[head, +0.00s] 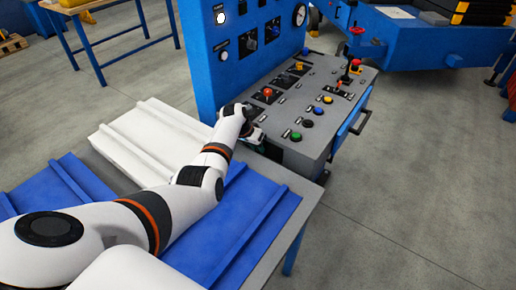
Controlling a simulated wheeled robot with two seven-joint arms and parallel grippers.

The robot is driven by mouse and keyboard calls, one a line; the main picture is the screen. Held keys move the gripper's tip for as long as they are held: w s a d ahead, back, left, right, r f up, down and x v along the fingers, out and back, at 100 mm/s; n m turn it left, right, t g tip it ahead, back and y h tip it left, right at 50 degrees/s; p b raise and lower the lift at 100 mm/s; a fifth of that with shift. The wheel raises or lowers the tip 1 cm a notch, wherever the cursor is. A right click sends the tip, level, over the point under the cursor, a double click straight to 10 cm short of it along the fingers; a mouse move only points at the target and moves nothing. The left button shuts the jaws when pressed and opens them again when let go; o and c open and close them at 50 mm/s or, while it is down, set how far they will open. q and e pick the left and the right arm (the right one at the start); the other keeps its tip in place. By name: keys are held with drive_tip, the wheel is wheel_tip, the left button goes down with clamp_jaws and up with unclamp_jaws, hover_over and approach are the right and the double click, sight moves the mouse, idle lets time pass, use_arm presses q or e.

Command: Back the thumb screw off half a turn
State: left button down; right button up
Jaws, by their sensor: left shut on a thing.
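My left arm reaches in from the lower left, and its gripper (254,131) is at the near left end of the grey sloped control console (318,133). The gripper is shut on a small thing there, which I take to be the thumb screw. The wrist and hand cover the screw, so its head and its angle cannot be seen. The fingers are small and partly hidden. My right gripper is not in view.
The console carries a red knob (267,92), a green button (307,124) and other controls close to the hand. A blue upright panel (205,72) rises behind. White (120,150) and blue (262,208) ribbed panels lie on the table below my arm. Floor at right is clear.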

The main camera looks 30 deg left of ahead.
use_arm(q)
drive_tip(key=shift+a+f+h+b, duration=0.25)
drive_tip(key=shift+h+b, duration=0.1)
drive_tip(key=shift+h, duration=0.15)
drive_tip(key=shift+d+r+h, duration=0.1)
drive_tip(key=shift+r+h, duration=0.05)
drive_tip(key=shift+h, duration=0.15)
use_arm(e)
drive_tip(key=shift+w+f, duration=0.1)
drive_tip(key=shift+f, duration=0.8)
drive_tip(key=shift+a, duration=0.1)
use_arm(q)
drive_tip(key=c, duration=1.2)
unclamp_jaws()
